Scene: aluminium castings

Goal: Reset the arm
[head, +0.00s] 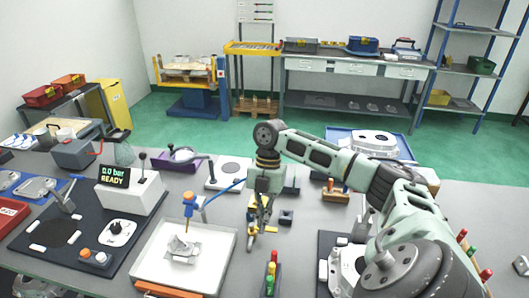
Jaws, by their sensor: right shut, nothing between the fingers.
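My right arm (335,158) comes in from the right side of the head view and bends over the middle of the grey workbench (330,215). Its gripper (256,222) points down over the bench, shut, with nothing held. The gripper is just right of a white tray (150,270) holding a small grey casting (182,248). Whether the fingertips touch the bench is hard to tell. My left gripper is not in view.
Left on the bench is a dark mat with a display box reading "0.0 bar READY" (115,176). Red, yellow and green pieces (271,272) stand in front of the gripper. A blue tray with a large casting (368,138) is behind the arm. Green floor lies beyond.

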